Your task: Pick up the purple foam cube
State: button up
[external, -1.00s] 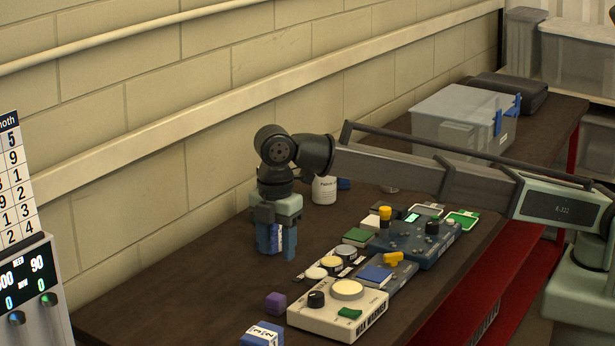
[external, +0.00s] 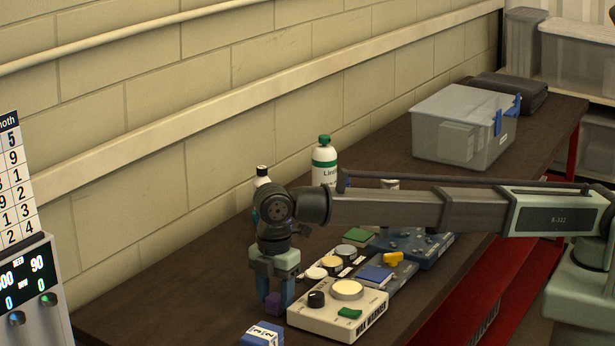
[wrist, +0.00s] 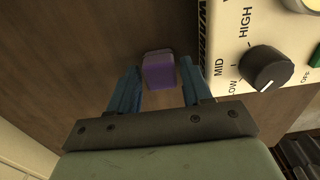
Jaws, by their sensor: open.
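The purple foam cube (external: 273,303) sits on the dark bench top, left of the white wax warmer. My gripper (external: 274,299) is low over the bench, with its blue fingers at the cube. In the wrist view the purple cube (wrist: 159,71) lies near the fingertips, about midway between the two blue fingers. My gripper (wrist: 158,77) is open there, with a visible gap between the cube and each finger. The cube appears to rest on the bench.
The wax warmer (external: 338,309), with its black knob (wrist: 264,68), stands close to the right finger. A blue box with a white label (external: 262,334) lies in front. Bottles (external: 324,161) stand behind by the wall. Bare bench lies to the left.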

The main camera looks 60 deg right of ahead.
jog(key=shift+f, duration=0.6)
jog(key=c, duration=0.7)
jog(key=shift+r, duration=0.15)
